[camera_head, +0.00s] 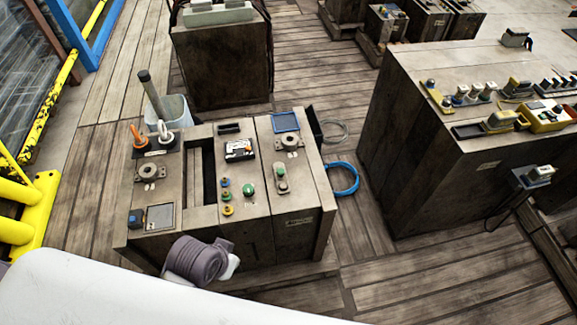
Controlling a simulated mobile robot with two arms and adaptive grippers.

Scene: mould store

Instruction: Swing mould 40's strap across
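No number 40 is readable, and I cannot pick out mould 40 or its strap for certain. The nearest block-like unit (228,229) stands on the plank floor. Its top carries a dark open slot (195,172), round grey fittings, small coloured knobs and orange and white clips. A label on its front right is too small to read. Neither gripper is in view. A white part of mine covers the lower left, and the foot of the unit is partly hidden.
A blue coil (345,179) lies on the floor right of the unit. A long bench (402,140) with small devices stands at the right. Another block (222,68) stands behind. Yellow rails (30,210) are at the left. Bare planks show at the lower right.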

